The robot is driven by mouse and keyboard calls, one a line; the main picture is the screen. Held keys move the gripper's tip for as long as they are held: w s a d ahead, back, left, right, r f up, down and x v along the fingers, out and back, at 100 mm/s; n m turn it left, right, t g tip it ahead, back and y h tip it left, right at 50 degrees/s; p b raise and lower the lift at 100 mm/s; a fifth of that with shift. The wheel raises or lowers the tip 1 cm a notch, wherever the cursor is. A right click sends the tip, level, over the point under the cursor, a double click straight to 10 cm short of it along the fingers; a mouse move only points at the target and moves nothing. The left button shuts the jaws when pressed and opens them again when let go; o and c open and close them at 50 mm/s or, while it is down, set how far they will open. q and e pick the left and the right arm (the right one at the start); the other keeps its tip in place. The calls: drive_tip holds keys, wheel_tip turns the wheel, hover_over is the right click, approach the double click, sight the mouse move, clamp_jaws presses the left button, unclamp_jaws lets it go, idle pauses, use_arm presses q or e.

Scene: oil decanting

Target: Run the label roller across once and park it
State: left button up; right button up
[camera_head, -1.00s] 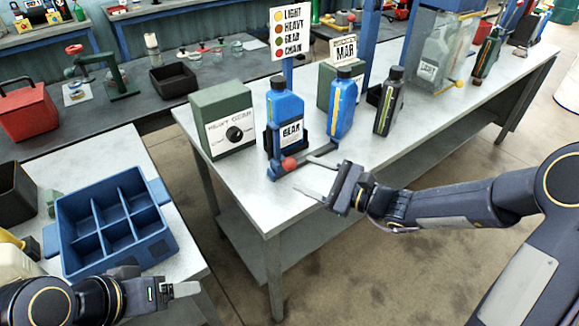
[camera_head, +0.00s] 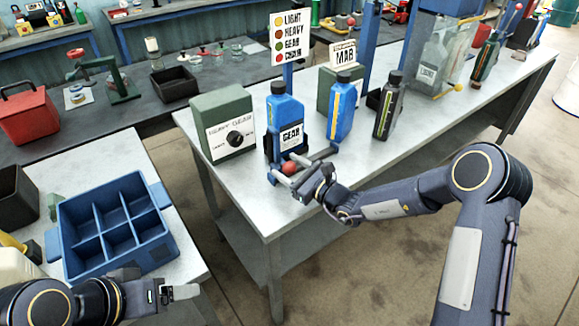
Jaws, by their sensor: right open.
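The label roller shows as a red ball-shaped knob (camera_head: 290,168) on a low dark blue frame at the near edge of the grey bench. A blue bottle (camera_head: 286,112) with a GEAR label stands upright at this frame, just behind the knob. My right gripper (camera_head: 291,169) is open, with its fingers reaching in from the right around the knob's place. Whether they touch the knob I cannot tell. My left gripper (camera_head: 183,292) is low at the left, near the blue crate, far from the roller; its finger gap is not clear.
A green HEAVY GEAR box (camera_head: 217,122) stands left of the bottle. Another blue bottle (camera_head: 341,110) and a black bottle (camera_head: 387,108) stand to the right. A blue divided crate (camera_head: 153,254) sits on the left table. The bench's front left top is clear.

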clamp_jaws()
drive_tip(key=w+d, duration=0.3)
drive_tip(key=d, duration=0.1)
drive_tip(key=w+d+b, duration=0.1)
drive_tip(key=w+d, duration=0.2)
drive_tip(key=d, duration=0.2)
drive_tip(key=w+d, duration=0.4)
drive_tip(key=d, duration=0.1)
drive_tip(key=shift+b, duration=0.4)
drive_tip(key=shift+w+d+r, duration=0.1)
drive_tip(key=shift+w+d, duration=0.15)
drive_tip(key=shift+d, duration=0.05)
unclamp_jaws()
drive_tip(key=b+v, duration=0.1)
drive_tip(key=v, duration=0.7)
drive_tip(key=shift+w, duration=0.1)
